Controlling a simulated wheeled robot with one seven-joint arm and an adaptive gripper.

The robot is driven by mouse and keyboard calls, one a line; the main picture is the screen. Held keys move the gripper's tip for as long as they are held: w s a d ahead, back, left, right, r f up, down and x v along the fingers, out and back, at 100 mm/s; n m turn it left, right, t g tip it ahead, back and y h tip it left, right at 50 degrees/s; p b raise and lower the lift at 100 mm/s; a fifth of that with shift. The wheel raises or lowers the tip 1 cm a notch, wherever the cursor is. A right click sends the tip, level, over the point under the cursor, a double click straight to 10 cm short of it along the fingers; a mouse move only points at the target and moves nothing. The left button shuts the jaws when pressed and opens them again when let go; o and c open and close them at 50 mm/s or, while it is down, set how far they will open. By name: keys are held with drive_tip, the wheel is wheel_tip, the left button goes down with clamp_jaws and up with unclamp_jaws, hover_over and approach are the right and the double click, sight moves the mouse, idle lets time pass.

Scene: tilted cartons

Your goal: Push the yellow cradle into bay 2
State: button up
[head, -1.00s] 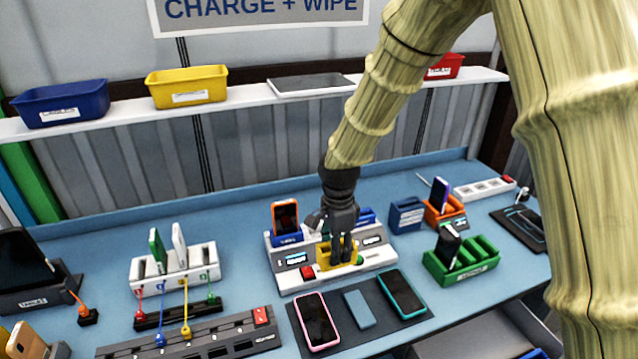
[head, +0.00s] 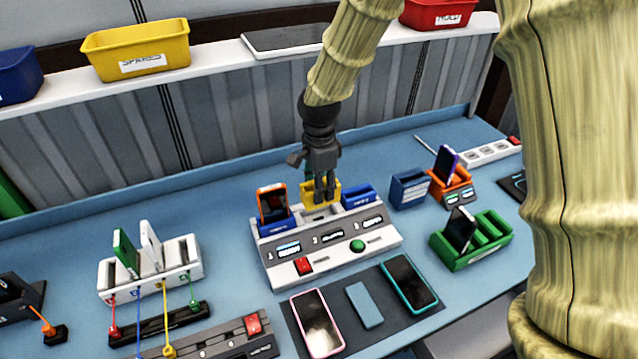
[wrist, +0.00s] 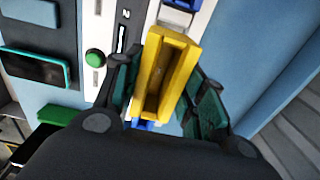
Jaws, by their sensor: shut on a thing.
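The yellow cradle (head: 334,191) is an open-topped box at the middle bay of the white and grey charging dock (head: 333,262), between two blue cradles. My gripper (head: 324,198) is shut on it from above. In the wrist view the yellow cradle (wrist: 176,62) lies between my two dark green-padded fingers (wrist: 162,100), and it looks empty. A "2" label and a display show beside it there. The fingers hide part of the cradle in the head view. I cannot tell whether its base is fully seated in the bay.
The left blue cradle holds an orange phone (head: 272,204); the right blue cradle (head: 358,197) is close beside the yellow one. Phones lie on a dark mat (head: 382,308) in front.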

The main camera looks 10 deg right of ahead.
drive_tip(key=f, duration=0.1)
drive_tip(key=w+f+b, duration=0.1)
drive_tip(key=shift+w+f, duration=0.1)
drive_tip(key=shift+f, duration=0.25)
drive_tip(key=shift+s+f+b, duration=0.15)
drive_tip(key=shift+s+b, duration=0.2)
drive_tip(key=shift+s, duration=0.05)
drive_tip(key=shift+w+f+b, duration=0.2)
drive_tip(key=shift+f+b, duration=0.35)
drive_tip(key=shift+f, duration=0.25)
drive_tip(key=shift+s+f, duration=0.15)
drive_tip(key=shift+f, duration=0.35)
drive_tip(key=shift+f+b, duration=0.35)
drive_tip(key=shift+f, duration=0.2)
drive_tip(key=shift+p, duration=0.7)
idle(0.6)
drive_tip(key=shift+a+f, duration=0.1)
drive_tip(key=shift+f, duration=0.4)
idle(1.2)
